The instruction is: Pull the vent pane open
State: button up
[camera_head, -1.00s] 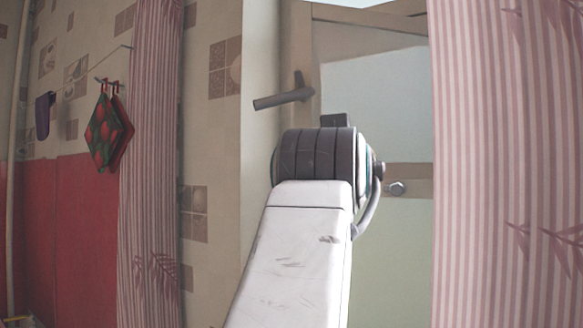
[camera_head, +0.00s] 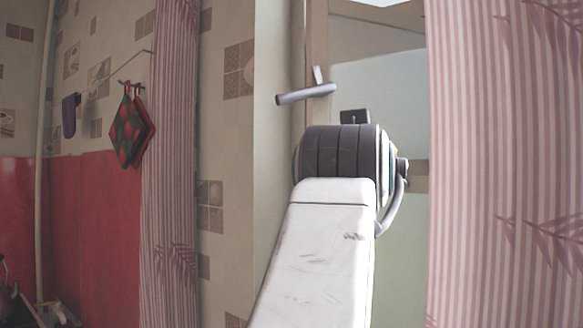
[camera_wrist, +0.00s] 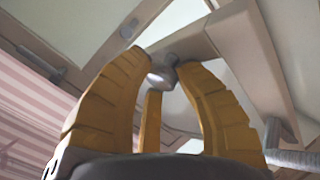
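A grey lever handle (camera_head: 305,93) sticks out on the left side of the frame. My arm covers the middle of the window and hides my gripper there. In the wrist view my gripper (camera_wrist: 160,62) points up at the window frame (camera_wrist: 245,50). Its yellow fingers stand apart around a small grey metal fitting (camera_wrist: 158,79). I cannot tell whether they touch or clamp it.
Pink striped curtains hang at the left (camera_head: 168,150) and right (camera_head: 500,150), the right one close beside the window. Pot holders (camera_head: 130,130) and a purple cloth (camera_head: 70,115) hang on the tiled wall at the left. Red panels (camera_head: 95,230) lie below.

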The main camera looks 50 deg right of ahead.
jog(key=shift+o, duration=1.4)
jog(key=shift+s+r, duration=0.2)
jog(key=shift+o, duration=0.9)
jog(key=shift+w+f, duration=0.1)
jog(key=v, duration=0.7)
jog(key=shift+a, duration=0.2)
